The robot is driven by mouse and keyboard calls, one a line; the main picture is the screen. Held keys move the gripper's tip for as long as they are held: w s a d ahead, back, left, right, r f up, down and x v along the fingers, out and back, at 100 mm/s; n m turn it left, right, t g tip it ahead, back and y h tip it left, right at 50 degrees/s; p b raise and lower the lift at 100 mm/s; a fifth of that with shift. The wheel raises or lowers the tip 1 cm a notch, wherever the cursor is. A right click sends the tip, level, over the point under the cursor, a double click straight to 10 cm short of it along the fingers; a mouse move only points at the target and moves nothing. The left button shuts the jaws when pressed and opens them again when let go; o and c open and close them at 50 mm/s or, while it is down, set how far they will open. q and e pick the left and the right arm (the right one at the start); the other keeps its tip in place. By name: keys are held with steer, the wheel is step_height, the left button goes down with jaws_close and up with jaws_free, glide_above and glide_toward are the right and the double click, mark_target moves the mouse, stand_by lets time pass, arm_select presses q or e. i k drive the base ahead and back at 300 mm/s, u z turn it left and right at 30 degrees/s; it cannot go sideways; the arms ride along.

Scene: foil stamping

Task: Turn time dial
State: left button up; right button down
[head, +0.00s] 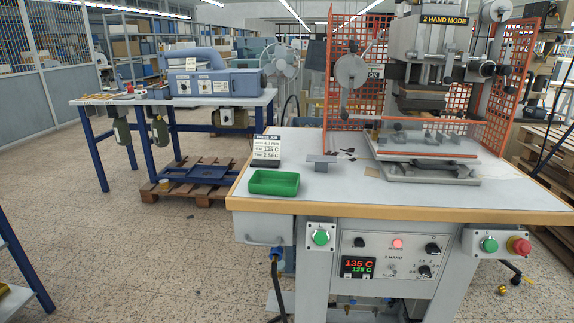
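The foil stamping press (420,75) stands on a white-topped bench with a wooden edge. A grey control panel (380,285) sits under the bench's front edge. At the panel's lower right is a black dial (424,271) with small scale marks around it, probably the time dial; its exact setting is too small to read. Another black knob (432,248) is just above it. A display (359,267) on the panel shows 135 C in red and in green. A small card (266,149) on the bench reads 135 C and 2 SEC. Neither of my grippers is in view.
A green tray (274,183) sits at the bench's front left. Green buttons (320,238) flank the panel, with a red mushroom button (518,246) at far right. An orange mesh guard (350,85) surrounds the press. Open floor (130,260) lies left of the bench.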

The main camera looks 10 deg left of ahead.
mark_target(425, 270)
steer(key=k, duration=1.15)
steer(key=z, duration=0.8)
steer(key=i, duration=0.95)
steer(key=u, duration=0.3)
